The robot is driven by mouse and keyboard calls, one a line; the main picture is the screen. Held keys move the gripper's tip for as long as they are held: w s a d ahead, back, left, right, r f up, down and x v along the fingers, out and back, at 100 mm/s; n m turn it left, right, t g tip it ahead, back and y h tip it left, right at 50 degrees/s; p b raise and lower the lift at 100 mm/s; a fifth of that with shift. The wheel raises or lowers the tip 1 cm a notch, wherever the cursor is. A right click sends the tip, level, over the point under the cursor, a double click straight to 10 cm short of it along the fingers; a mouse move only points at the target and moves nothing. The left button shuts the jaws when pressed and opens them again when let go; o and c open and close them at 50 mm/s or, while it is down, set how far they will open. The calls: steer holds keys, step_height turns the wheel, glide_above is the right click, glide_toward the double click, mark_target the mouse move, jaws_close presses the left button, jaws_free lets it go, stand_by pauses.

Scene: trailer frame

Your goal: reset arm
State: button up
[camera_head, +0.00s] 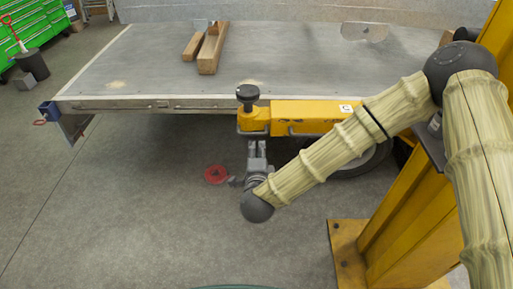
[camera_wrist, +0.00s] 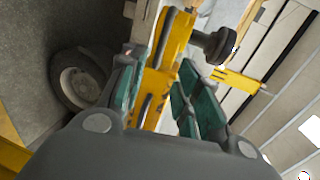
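My gripper (camera_wrist: 162,66) shows in the wrist view with its two green-padded fingers spread apart. The yellow trailer frame (camera_wrist: 172,45) shows in the gap beyond them, and I see nothing held. In the head view my jointed arm reaches in from the right and bends at a dark joint below the yellow frame (camera_head: 300,115). Grey parts beyond that joint rise toward the frame; I cannot tell there whether the fingers touch it. A black knob (camera_head: 248,93) stands on the frame's left end and also shows in the wrist view (camera_wrist: 213,45).
The grey trailer bed (camera_head: 130,75) carries wooden blocks (camera_head: 213,50). A wheel (camera_head: 360,163) is partly hidden behind my arm. A red round object (camera_head: 215,174) lies on the floor. A green cabinet (camera_head: 28,25) stands at the far left.

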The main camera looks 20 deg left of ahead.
steer(key=shift+s, duration=0.1)
stand_by(0.4)
steer(key=s+d+f+n+g, duration=0.4)
steer(key=s+d+f, duration=0.2)
steer(key=d+f, duration=0.3)
steer(key=s+d+f+n+g, duration=0.35)
steer(key=s+d+f, duration=0.3)
steer(key=f, duration=0.45)
steer(key=s+d+f+n+g+h+p, duration=0.1)
steer(key=s+d+f+n+g+h, duration=0.1)
steer(key=s+d, duration=0.8)
steer(key=s+d+f+n+g+h, duration=0.2)
steer(key=s+d+f+n+g, duration=0.2)
steer(key=s+d, duration=0.7)
steer(key=d+g, duration=0.1)
steer(key=d, duration=0.3)
steer(key=shift+s+d+f+h+p, duration=0.15)
steer(key=shift+s+d+h+p, duration=0.05)
steer(key=shift+d+h+p, duration=0.2)
